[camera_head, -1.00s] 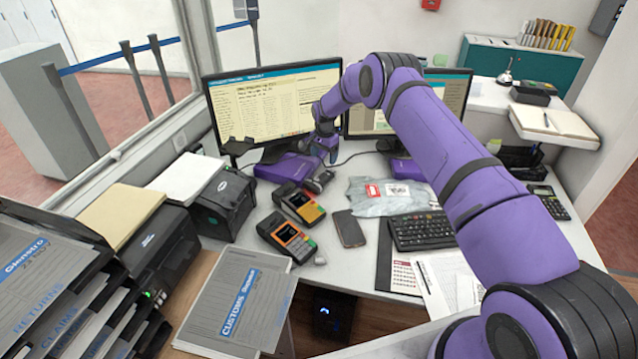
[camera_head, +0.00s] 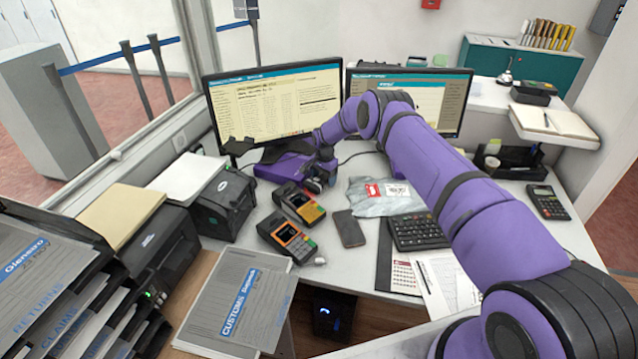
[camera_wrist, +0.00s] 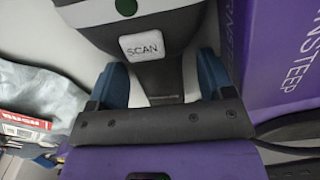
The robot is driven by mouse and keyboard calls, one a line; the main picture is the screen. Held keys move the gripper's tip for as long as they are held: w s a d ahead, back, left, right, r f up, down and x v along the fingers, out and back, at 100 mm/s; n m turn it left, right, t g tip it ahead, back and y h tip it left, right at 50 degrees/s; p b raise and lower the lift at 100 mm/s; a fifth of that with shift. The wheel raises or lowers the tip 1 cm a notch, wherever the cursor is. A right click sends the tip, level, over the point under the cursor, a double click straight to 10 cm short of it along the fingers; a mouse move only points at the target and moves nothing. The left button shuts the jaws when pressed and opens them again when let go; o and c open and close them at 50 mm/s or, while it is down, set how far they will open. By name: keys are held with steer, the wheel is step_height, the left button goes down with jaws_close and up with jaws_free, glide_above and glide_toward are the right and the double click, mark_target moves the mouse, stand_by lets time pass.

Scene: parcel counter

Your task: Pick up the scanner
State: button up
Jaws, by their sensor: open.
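The scanner (camera_wrist: 170,28) is a dark grey device with a white SCAN button and a green round mark, close up in the wrist view. In the wrist view my gripper (camera_wrist: 162,78) is open, with one blue-tipped finger on either side of the scanner's narrower body.
Two card terminals (camera_head: 287,237) lie in front, with a phone (camera_head: 348,229) and a grey parcel bag (camera_head: 384,197) to the right. Monitors (camera_head: 275,105) stand behind. A keyboard (camera_head: 420,232) is further right.

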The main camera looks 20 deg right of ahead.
steer(key=c, duration=1.1)
steer(key=shift+r, duration=0.1)
